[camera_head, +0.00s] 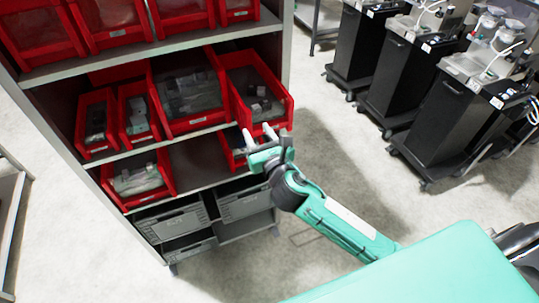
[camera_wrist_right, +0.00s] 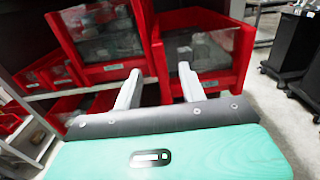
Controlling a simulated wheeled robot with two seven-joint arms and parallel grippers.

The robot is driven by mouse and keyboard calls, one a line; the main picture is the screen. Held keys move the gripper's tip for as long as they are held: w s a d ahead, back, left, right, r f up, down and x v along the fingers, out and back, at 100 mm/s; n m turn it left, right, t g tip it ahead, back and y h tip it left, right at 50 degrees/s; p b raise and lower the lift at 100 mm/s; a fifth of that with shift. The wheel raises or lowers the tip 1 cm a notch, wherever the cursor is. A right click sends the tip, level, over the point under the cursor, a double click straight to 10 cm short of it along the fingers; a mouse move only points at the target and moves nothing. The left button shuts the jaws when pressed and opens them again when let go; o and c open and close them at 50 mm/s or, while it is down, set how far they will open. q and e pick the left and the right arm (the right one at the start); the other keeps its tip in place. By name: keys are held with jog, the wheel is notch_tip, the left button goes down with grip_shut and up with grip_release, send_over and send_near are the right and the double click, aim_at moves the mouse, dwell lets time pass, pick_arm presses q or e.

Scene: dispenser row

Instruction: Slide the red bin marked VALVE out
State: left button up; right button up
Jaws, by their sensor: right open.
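Red bins stand on a grey shelf rack; I cannot read a VALVE mark on any of them. In the head view my right gripper (camera_head: 257,136) is open, with its two pale fingers near the front of the right-end bin (camera_head: 258,92) on the middle shelf. That bin has a clear front and dark items inside. Another red bin (camera_head: 232,152) below is partly hidden behind the gripper. In the right wrist view the open fingers (camera_wrist_right: 158,86) point at the bins, with the right-end bin (camera_wrist_right: 205,52) ahead; contact cannot be told. My left gripper is not in view.
A larger red bin (camera_head: 187,92) and narrower bins (camera_head: 138,114) share the middle shelf. A red bin (camera_head: 138,180) sits lower left, above grey crates (camera_head: 172,221). Black wheeled carts (camera_head: 437,115) stand at right. Floor (camera_head: 345,180) between is clear.

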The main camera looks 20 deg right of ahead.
jog(key=s+b, duration=0.2)
jog(key=s, duration=0.6)
jog(key=shift+s+d, duration=0.25)
jog(key=shift+s, duration=0.05)
